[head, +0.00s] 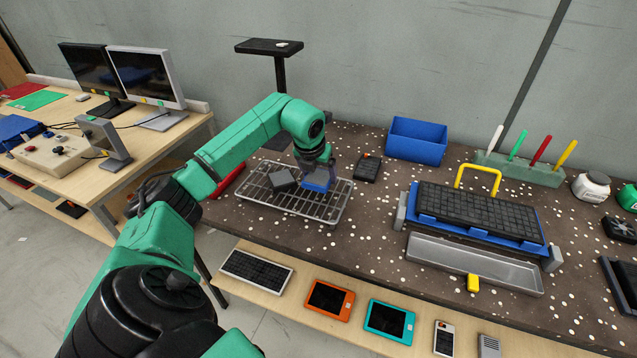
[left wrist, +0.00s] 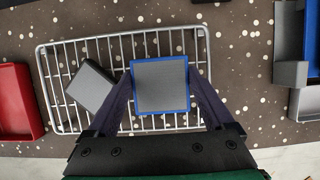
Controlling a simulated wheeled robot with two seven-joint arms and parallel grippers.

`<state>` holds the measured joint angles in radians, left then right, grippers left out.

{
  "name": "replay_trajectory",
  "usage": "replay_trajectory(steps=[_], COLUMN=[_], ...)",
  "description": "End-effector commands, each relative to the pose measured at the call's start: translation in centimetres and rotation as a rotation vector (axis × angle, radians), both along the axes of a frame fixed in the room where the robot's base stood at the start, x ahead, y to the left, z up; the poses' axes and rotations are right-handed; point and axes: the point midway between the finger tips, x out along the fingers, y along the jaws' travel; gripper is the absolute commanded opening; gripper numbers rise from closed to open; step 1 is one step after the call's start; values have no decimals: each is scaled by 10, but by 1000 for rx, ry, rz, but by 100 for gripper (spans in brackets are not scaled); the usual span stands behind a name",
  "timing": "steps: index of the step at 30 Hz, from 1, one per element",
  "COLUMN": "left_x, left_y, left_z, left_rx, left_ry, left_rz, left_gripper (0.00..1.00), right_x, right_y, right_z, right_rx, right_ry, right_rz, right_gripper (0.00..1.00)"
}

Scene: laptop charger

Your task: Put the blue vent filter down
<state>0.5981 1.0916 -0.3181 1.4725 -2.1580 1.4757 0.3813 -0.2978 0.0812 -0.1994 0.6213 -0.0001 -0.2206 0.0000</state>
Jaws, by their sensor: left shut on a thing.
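The blue vent filter (head: 318,180) is a small square piece with a blue rim and a grey face. It shows clearly in the left wrist view (left wrist: 160,85), between the two fingers. My left gripper (head: 322,163) is shut on it, over the right part of the wire rack (head: 322,211). I cannot tell whether the filter touches the rack's bars. In the left wrist view my left gripper (left wrist: 160,90) holds the filter by its left and right sides. My right gripper is not in view.
A dark grey block (head: 282,179) lies on the rack, left of the filter; it also shows in the left wrist view (left wrist: 90,87). A red tray (left wrist: 17,100) stands left of the rack. A blue bin (head: 416,140) and a small black device (head: 367,168) stand to the right.

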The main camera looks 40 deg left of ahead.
Motion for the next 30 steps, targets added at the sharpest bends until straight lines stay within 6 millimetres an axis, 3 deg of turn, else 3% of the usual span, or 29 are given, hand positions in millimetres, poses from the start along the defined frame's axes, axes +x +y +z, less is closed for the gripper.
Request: replay_trajectory(steps=[6, 14, 15, 16, 25, 30], left_x=[-1, 0, 0, 0, -1, -14], left_y=[0, 0, 0, 0, 0, -3], left_z=[-36, -39, -39, -38, -33, -1], left_rx=[-1, 1, 1, 1, 1, 6], left_ry=[3, 0, 0, 0, -1, -2], left_rz=[0, -1, 0, 0, 0, 0], left_gripper=[24, 24, 94, 100, 100, 100], right_x=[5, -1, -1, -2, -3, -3], right_y=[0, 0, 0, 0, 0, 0], right_z=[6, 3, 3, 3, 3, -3], right_rx=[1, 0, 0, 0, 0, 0], right_ry=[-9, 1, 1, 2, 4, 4], right_rz=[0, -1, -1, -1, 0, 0], right_gripper=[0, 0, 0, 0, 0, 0])
